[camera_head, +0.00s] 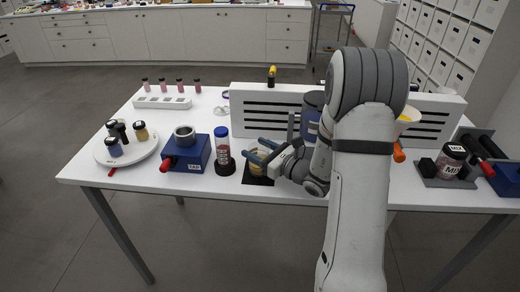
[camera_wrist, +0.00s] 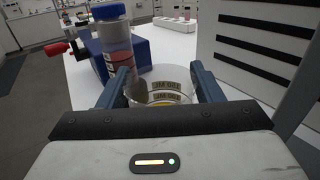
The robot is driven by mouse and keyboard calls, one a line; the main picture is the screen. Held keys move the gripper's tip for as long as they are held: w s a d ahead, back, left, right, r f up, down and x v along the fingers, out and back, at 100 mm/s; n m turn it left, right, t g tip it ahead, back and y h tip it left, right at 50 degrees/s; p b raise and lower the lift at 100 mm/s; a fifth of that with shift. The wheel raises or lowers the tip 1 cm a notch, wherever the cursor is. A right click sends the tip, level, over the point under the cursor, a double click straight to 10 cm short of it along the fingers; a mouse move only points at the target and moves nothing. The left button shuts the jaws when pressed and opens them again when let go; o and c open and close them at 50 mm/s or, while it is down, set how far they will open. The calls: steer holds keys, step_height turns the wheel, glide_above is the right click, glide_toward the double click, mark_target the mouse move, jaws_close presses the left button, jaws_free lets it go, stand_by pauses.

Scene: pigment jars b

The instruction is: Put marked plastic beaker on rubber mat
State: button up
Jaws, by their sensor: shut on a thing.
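The marked plastic beaker (camera_wrist: 160,90) is clear, with printed label bands and something yellow low inside. It sits between the blue fingers of my gripper (camera_wrist: 165,85) in the wrist view, and the fingers are shut on it. In the head view my gripper (camera_head: 266,152) reaches in from the right and partly covers the beaker (camera_head: 258,164). The dark rubber mat (camera_head: 250,179) shows under and around the beaker near the table's front edge. Whether the beaker touches the mat or hangs just above it, I cannot tell.
A blue-capped bottle (camera_head: 223,150) stands close left of the beaker. Further left are a blue device (camera_head: 187,154) and a round white tray (camera_head: 105,155) with several jars. A white slotted panel (camera_head: 250,103) stands behind. The table's front edge is close.

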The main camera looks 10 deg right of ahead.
steer(key=shift+f, duration=0.2)
steer(key=o, duration=1.1)
steer(key=shift+r, duration=0.15)
